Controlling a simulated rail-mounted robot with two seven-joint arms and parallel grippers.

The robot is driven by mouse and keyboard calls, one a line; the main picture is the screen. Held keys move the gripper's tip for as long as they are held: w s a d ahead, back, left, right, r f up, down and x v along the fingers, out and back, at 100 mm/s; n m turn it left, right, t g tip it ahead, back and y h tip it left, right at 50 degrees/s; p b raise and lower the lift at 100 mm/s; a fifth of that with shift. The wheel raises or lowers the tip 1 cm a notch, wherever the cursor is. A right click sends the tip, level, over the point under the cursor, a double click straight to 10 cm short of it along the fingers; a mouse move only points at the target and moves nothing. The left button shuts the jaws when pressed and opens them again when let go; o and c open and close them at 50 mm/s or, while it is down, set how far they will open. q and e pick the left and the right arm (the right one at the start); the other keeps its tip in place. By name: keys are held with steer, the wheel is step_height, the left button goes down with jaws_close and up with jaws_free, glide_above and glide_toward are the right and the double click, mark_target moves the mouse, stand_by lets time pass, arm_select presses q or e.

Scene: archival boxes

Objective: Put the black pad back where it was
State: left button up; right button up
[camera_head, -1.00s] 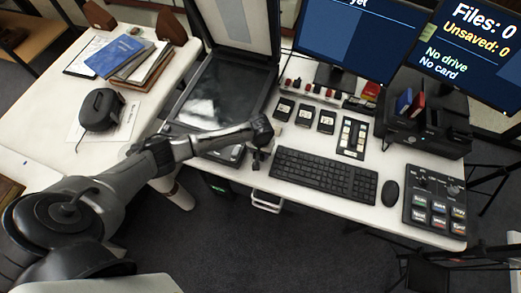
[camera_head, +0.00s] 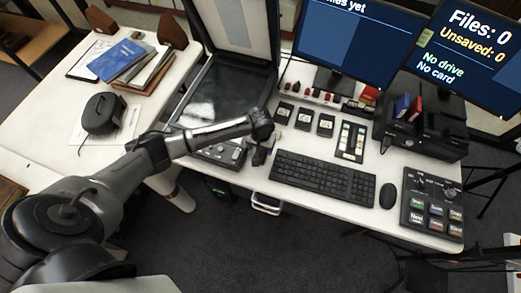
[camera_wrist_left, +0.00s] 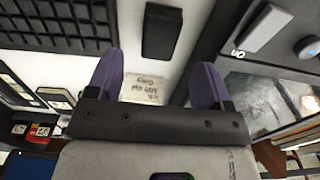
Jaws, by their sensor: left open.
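In the left wrist view a small black pad (camera_wrist_left: 161,32) lies on the white desktop, between the keyboard and the scanner. It lies beyond the tips of my left gripper (camera_wrist_left: 158,75), whose two purple fingers are apart with nothing between them. A paper label (camera_wrist_left: 145,92) with handwriting, upside down and hard to read, shows on the desk between the fingers. My right gripper is not in view.
The flatbed scanner (camera_head: 228,92) stands open to the left of the gripper. The keyboard (camera_head: 323,177) is close on its right, then a mouse (camera_head: 388,195) and a button panel (camera_head: 433,215). Several small black devices (camera_head: 304,117) lie behind. Two monitors stand at the back.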

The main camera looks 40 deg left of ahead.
mark_target(260, 154)
arm_select(q)
steer(key=shift+r, duration=2.8)
steer(key=s+d+f+m+t+h, duration=0.25)
steer(key=s+d+m, duration=0.25)
steer(key=s+d, duration=0.8)
steer(key=s+a+r+y, duration=0.1)
steer(key=s+a+r, duration=0.1)
steer(key=s, duration=0.5)
steer(key=s+a+r+m+t+y, duration=0.1)
steer(key=s+a+r, duration=0.1)
steer(key=s, duration=0.4)
steer(key=shift+s+a+m+p, duration=0.3)
steer(key=shift+s+p, duration=0.1)
steer(key=shift+p, duration=0.05)
